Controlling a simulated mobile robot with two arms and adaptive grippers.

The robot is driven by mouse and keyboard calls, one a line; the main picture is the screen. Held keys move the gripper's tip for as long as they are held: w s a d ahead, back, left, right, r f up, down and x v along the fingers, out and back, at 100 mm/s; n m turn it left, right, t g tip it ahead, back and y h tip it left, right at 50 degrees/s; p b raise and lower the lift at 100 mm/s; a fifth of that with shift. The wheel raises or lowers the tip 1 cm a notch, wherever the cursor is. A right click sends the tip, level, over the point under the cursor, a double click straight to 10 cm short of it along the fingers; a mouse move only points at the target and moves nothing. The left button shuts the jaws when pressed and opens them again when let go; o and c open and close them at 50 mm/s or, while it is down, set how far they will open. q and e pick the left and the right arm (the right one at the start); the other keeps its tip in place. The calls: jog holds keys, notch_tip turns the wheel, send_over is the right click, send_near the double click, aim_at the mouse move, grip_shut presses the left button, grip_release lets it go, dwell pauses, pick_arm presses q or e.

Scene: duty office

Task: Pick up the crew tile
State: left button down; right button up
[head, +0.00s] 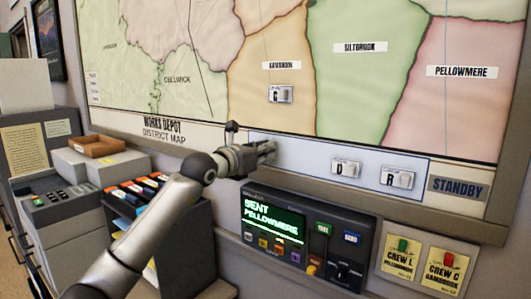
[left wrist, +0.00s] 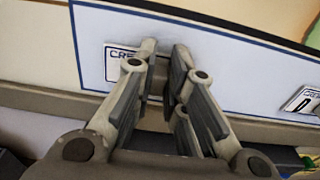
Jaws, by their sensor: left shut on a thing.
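My left gripper (head: 268,150) is at the left end of the pale standby strip (head: 300,153), below the map. In the left wrist view its two fingers (left wrist: 164,62) are closed in on a white crew tile (left wrist: 112,66) at the strip. The tile's left part shows, with the start of "CREW" on it; its letter is hidden behind the fingers. In the head view the gripper hides this tile. Further right on the strip are the D tile (head: 346,167) and the R tile (head: 398,177). The G tile (head: 281,94) is on the map's orange district. My right gripper is not in view.
Below the strip is a console (head: 305,236) whose screen reads "SENT PELLOWMERE". Two crew cards, L (head: 400,252) and C (head: 446,265), are at the lower right. A dark file rack (head: 185,228) stands under my left arm. The strip between gripper and D tile is clear.

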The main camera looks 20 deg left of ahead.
pick_arm(q)
jog(key=r+b, duration=0.1)
jog(key=r, duration=0.4)
jog(key=r+b, duration=0.1)
jog(key=r, duration=0.1)
jog(key=shift+s+a+r+b, duration=0.1)
jog(key=shift+s+r+b, duration=0.05)
jog(key=shift+s+b, duration=0.2)
jog(key=f+b+v, duration=0.1)
jog(key=b+v, duration=0.5)
jog(key=v, duration=1.3)
jog(key=shift+s, duration=0.25)
jog(key=shift+f, duration=0.1)
